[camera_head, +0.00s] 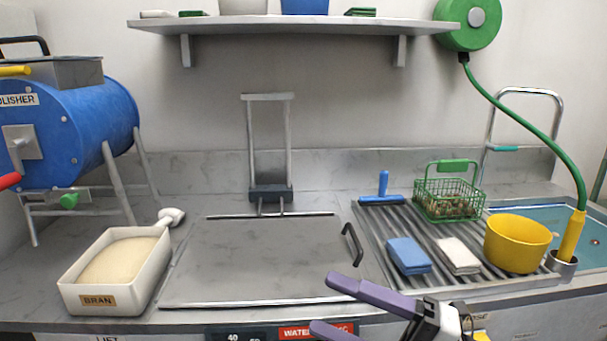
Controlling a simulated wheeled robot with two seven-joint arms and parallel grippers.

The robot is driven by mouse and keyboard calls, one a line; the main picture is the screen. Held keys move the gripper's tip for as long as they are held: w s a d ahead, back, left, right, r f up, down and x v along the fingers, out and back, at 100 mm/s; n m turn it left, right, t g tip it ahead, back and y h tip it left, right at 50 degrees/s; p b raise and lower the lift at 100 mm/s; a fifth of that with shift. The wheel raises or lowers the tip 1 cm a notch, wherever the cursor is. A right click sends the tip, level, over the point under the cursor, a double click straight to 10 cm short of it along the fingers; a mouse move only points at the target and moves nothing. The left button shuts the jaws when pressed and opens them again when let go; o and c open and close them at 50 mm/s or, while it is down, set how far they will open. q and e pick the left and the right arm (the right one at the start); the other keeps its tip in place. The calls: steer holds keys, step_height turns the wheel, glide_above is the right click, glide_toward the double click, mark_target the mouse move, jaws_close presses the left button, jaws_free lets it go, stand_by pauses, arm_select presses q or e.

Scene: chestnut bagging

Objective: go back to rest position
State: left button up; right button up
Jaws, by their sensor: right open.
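My right gripper (332,304) shows at the bottom, right of centre. Its two purple fingers are spread apart and point left, with nothing between them. It is in front of the counter's front edge, near the red label there. My left gripper is not in this view. No chestnut bag can be made out. A green wire basket (447,196) with brown contents stands on the ribbed drainer at the right.
A grey flat lid (262,262) covers the counter's middle. A bran box (151,275) and blue polisher drum (75,130) stand left. A yellow bowl (515,245), blue sponge (408,256) and white cloth (458,256) sit right, near the sink (580,228). A shelf (290,27) runs above.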

steer(key=d+f+m+t+h, duration=0.5)
steer(key=f+m+h, duration=0.2)
steer(key=f+m, duration=0.3)
steer(key=d+f+m+t+h, duration=0.5)
steer(key=f+m+h, duration=0.25)
steer(key=m, duration=0.55)
steer(key=s+f+m+g+h, duration=0.2)
steer(key=s+f+m+g, duration=0.4)
steer(key=s+f, duration=1)
step_height(320, 180, down, 3)
steer(key=shift+s+d+f+m+g, duration=0.2)
steer(key=shift+d+m+g, duration=0.15)
steer(key=shift+g, duration=0.55)
